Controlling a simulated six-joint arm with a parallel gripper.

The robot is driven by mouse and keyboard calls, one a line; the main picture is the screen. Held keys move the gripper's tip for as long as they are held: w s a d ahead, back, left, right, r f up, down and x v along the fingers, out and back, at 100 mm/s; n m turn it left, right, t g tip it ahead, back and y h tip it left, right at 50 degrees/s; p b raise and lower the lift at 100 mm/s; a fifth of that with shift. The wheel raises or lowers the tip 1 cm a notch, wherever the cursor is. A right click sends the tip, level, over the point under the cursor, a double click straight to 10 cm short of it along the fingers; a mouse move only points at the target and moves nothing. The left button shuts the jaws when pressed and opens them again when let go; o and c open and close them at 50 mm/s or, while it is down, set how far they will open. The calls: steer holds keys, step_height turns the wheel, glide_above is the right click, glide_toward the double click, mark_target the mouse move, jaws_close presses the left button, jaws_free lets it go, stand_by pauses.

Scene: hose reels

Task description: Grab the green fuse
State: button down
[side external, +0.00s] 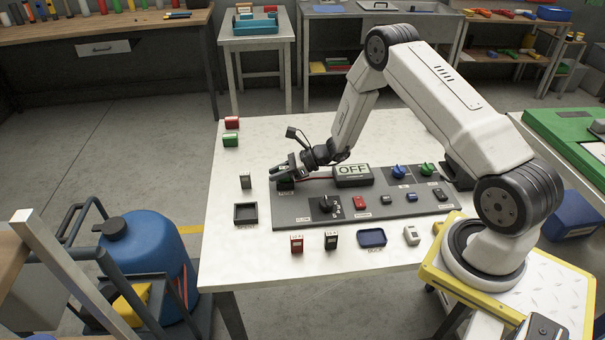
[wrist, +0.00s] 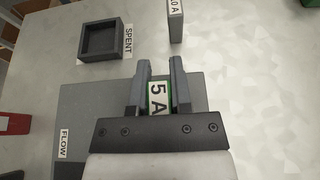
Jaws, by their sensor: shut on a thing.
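A green fuse (wrist: 159,98) with a white "5 A" label is between the two fingers of my gripper (wrist: 162,84) in the wrist view. The fingers are shut on its sides. In the side view my gripper (side external: 281,174) is low over the far left corner of the dark grey panel (side external: 310,214), and the fuse there is mostly hidden by the fingers. I cannot tell whether it is seated in the panel or lifted. Another green block (side external: 230,141) stands on the table at the back left.
A red block (side external: 232,123) stands behind the other green block. A grey fuse (side external: 245,181) and a dark tray (side external: 246,213), labelled SPENT in the wrist view, are left of the panel. An OFF display (side external: 352,170) stands on the panel. The table's left side is mostly clear.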

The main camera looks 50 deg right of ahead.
steer(key=shift+r, duration=0.45)
steer(key=s+a+r, duration=0.1)
steer(key=s+r, duration=1)
steer(key=s, duration=0.3)
steer(key=shift+a, duration=0.25)
